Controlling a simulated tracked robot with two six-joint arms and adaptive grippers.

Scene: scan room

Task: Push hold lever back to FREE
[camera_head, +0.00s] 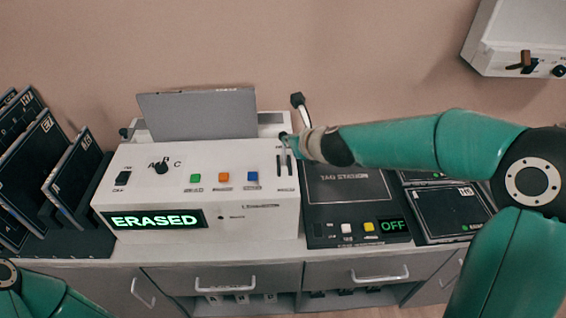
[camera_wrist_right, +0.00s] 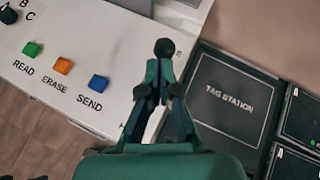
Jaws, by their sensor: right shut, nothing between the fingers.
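The hold lever appears to be the black-knobbed rod (camera_head: 297,99) behind my right gripper at the right end of the white console (camera_head: 140,160). In the right wrist view a black knob (camera_wrist_right: 164,48) stands just beyond my fingertips. My right gripper (camera_head: 287,146) is shut and empty, over the slotted panel at the console's right edge. It also shows in the right wrist view (camera_wrist_right: 159,92). The gripper hides the lever's lower part, and I cannot tell whether they touch. The slot's labels are too small to read. My left gripper is out of view; only its arm shows at lower left.
The console display (camera_head: 155,220) reads ERASED. Green, orange and blue buttons (camera_head: 224,177) sit left of the slot. The dark tag station (camera_head: 350,188), its display reading OFF, lies to the right. Dark plates stand in a rack (camera_head: 100,222) at left. A wall box (camera_head: 510,50) hangs at upper right.

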